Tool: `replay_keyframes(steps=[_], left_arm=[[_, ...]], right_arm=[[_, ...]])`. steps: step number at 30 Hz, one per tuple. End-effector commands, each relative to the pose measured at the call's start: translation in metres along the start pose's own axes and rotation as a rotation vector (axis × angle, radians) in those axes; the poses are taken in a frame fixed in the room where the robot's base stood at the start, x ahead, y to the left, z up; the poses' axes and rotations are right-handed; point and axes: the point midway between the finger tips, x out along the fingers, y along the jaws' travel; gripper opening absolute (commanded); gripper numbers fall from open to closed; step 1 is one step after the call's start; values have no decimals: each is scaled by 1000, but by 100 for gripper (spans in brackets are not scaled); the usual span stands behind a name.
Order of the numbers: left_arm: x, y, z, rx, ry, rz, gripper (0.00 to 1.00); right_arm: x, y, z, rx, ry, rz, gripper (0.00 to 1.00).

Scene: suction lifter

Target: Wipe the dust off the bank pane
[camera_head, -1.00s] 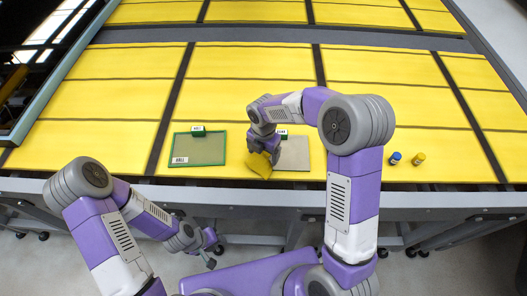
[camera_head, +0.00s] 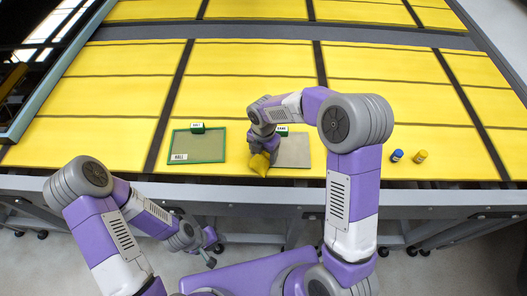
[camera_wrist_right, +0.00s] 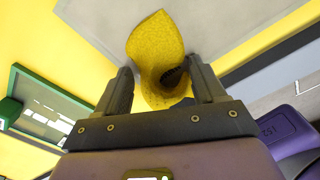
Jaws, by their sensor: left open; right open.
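A grey pane (camera_head: 296,154) lies on the yellow table with a small white label (camera_head: 282,127) at its back edge; the lettering is too small to read surely. In the right wrist view the pane (camera_wrist_right: 210,22) spans the top. A yellow cloth (camera_head: 259,163) is at the pane's left edge. In the right wrist view the cloth (camera_wrist_right: 153,50) stands folded between the fingers of my right gripper (camera_wrist_right: 160,88), which is open. From the head, my right gripper (camera_head: 263,148) is right above the cloth. My left gripper (camera_head: 211,254) is open, empty, in front of the table.
A green-framed panel (camera_head: 172,146) with labels lies left of the pane. A blue jar (camera_head: 397,156) and a yellow jar (camera_head: 420,157) stand to the right. The yellow table (camera_head: 365,110) is largely clear behind. A dark framed window (camera_head: 30,60) is at far left.

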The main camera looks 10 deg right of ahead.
Motion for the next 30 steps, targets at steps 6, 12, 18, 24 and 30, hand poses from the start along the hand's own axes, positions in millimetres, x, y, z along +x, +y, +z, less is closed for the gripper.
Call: replay_keyframes(steps=[6, 12, 18, 24, 30], left_arm=[[0, 0, 0, 0, 0, 0, 43], [0, 0, 0, 0, 0, 0, 43], [0, 0, 0, 0, 0, 0, 43], [0, 0, 0, 0, 0, 0, 43], [-1, 0, 0, 0, 0, 0, 43]], right_arm=[[2, -2, 0, 0, 2, -5, 50], [2, -2, 0, 0, 2, -6, 33], [1, -1, 0, 0, 2, -4, 16], [1, -1, 0, 0, 1, -3, 4], [-1, -1, 0, -1, 0, -3, 3]])
